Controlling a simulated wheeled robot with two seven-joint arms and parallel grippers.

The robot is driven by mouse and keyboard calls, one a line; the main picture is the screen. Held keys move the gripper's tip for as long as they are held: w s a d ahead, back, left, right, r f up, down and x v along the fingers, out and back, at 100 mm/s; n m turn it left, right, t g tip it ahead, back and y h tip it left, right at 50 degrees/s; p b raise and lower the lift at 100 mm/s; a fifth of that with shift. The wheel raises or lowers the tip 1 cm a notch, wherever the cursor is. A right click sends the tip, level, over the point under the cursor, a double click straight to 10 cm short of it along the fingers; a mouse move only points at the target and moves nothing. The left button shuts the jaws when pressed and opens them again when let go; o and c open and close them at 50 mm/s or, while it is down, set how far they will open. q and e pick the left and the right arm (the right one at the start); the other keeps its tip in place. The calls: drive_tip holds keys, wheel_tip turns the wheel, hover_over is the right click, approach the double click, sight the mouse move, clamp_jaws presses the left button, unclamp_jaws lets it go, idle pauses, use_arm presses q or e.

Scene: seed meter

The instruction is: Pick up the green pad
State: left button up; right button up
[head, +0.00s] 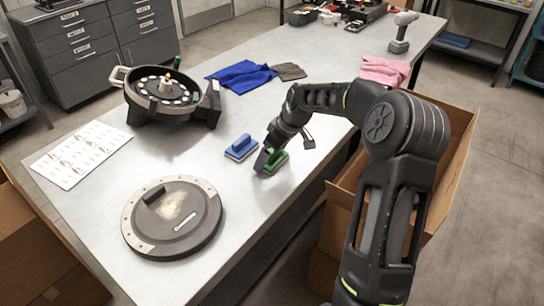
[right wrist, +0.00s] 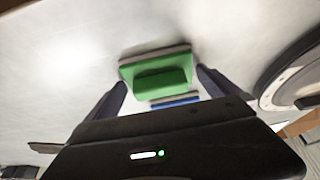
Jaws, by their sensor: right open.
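The green pad (head: 280,159) lies on the table near its right edge, partly hidden by my right gripper (head: 268,157). In the right wrist view the green pad (right wrist: 155,72), with a raised green grip block and a grey underside, shows between the two dark fingers. My right gripper (right wrist: 162,80) is open, with one finger on each side of the pad and visible gaps between. I cannot tell how far the fingertips are above the table. My left gripper is not in view.
A blue pad (head: 241,147) lies just left of the green one. A round dark lid (head: 178,222) lies at front, and the seed meter housing (head: 163,92) stands farther back. Blue cloth (head: 240,76) lies behind. An open cardboard box (head: 345,200) stands beside the table's right edge.

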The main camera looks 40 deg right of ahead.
drive_tip(key=shift+c, duration=0.6)
drive_tip(key=c, duration=1)
